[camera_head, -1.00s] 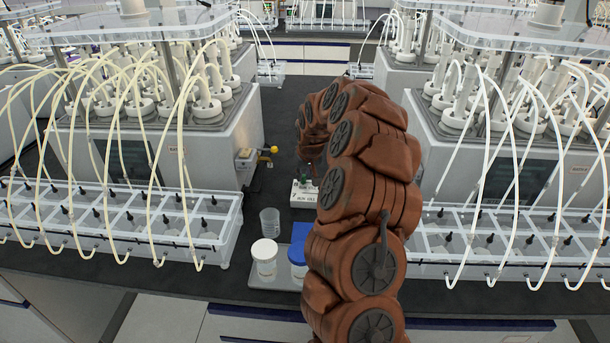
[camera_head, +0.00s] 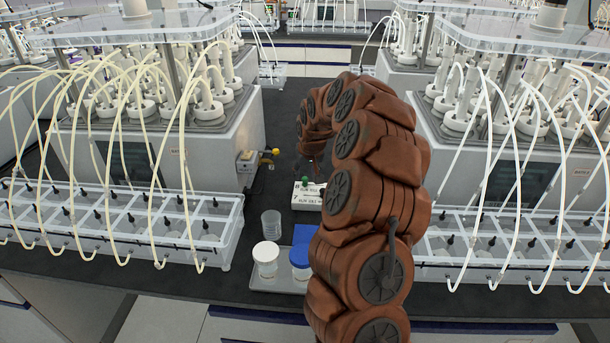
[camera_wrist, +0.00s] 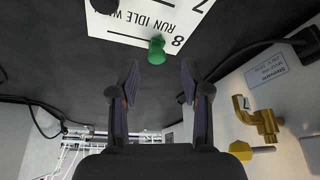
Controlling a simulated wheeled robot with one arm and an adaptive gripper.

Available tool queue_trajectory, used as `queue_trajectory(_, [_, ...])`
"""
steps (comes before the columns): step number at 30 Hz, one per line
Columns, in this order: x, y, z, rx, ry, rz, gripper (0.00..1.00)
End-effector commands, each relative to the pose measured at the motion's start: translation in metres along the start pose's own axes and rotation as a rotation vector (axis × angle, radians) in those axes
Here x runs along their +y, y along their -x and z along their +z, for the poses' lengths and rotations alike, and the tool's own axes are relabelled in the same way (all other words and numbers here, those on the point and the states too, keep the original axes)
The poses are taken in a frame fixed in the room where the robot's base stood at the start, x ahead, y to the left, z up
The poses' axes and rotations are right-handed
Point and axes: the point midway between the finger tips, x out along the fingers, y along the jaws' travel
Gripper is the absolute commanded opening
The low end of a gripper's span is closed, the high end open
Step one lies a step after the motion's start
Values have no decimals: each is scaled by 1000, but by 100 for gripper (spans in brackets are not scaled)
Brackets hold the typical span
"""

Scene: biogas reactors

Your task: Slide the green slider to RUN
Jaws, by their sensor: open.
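The green slider (camera_wrist: 157,50) shows as a small green knob by the near edge of a white label panel (camera_wrist: 140,22) in the wrist view. The printed words RUN and IDLE and the digits 7 and 8 appear upside down or turned there. In the head view the green slider (camera_head: 305,181) stands up from the white panel (camera_head: 308,198) on the dark bench. My gripper (camera_wrist: 160,72) is open and empty. The slider lies just past its fingertips, about midway between them, with no contact visible. The slider's exact setting cannot be told.
A brass valve with a yellow handle (camera_wrist: 240,150) sits beside the gripper, with a black cable (camera_wrist: 235,55) near it. A grey tray (camera_head: 268,283) with white-lidded and blue-lidded jars and a clear cup (camera_head: 271,224) stand in front of the panel. Reactors with tubes flank both sides.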

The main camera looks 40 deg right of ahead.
Motion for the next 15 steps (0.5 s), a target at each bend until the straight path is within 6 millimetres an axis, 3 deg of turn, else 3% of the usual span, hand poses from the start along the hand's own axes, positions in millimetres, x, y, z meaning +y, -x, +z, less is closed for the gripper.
queue_trajectory(15, [0,88,-1,5,-1,0,47])
